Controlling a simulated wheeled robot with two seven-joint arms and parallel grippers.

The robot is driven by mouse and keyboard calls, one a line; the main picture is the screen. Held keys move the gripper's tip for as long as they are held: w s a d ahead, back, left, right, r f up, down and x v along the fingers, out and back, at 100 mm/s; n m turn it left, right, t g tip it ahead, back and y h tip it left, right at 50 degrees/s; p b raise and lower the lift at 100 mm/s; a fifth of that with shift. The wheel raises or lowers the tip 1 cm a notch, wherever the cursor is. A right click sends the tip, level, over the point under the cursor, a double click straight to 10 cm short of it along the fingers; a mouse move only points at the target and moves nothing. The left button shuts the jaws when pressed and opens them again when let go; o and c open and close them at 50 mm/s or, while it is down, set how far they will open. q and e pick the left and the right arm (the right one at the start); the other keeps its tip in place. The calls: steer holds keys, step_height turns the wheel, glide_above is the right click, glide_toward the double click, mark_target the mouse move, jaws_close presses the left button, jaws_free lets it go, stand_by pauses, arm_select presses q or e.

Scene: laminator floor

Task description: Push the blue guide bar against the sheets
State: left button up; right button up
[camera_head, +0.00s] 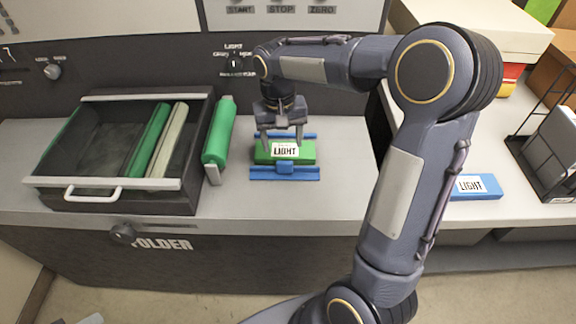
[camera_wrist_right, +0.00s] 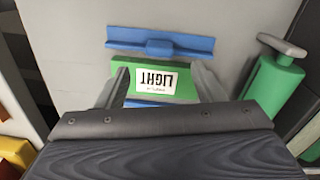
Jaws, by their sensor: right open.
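The sheets show as a green block (camera_head: 264,154) with a white LIGHT label on the grey machine top; the green block (camera_wrist_right: 185,90) is also in the right wrist view. The blue guide bar (camera_head: 300,173) with a raised middle tab lies along the block's near side; in the right wrist view the bar (camera_wrist_right: 190,45) is beyond the block. Any gap between bar and block looks narrow. A second blue strip (camera_head: 308,136) shows at the far side. My right gripper (camera_head: 282,150) points down over the block, open, its fingers spread either side of the label. My left gripper is out of view.
A dark open drawer (camera_head: 100,185) with a green and a pale roll stands left. A green roller (camera_head: 219,130) on a grey bracket is between drawer and block. A blue LIGHT box (camera_head: 482,187) and a wire rack (camera_head: 528,165) are right. The surface right of the block is clear.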

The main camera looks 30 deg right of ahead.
mark_target(285, 162)
steer(key=shift+d+r+m, duration=0.15)
steer(key=shift+d+m, duration=0.15)
steer(key=shift+m, duration=0.8)
step_height(285, 162, down, 8)
steer(key=shift+w, duration=0.1)
jaws_close()
steer(key=w, duration=0.1)
steer(key=w+d, duration=0.2)
steer(key=w, duration=0.1)
steer(key=shift+d, duration=0.25)
steer(key=shift+w+d+r, duration=0.1)
steer(key=shift+w+d, duration=0.15)
steer(key=shift+w, duration=0.1)
steer(key=shift+s+a+r+t, duration=0.1)
steer(key=shift+s+t, duration=0.05)
steer(key=shift+t, duration=0.15)
jaws_free()
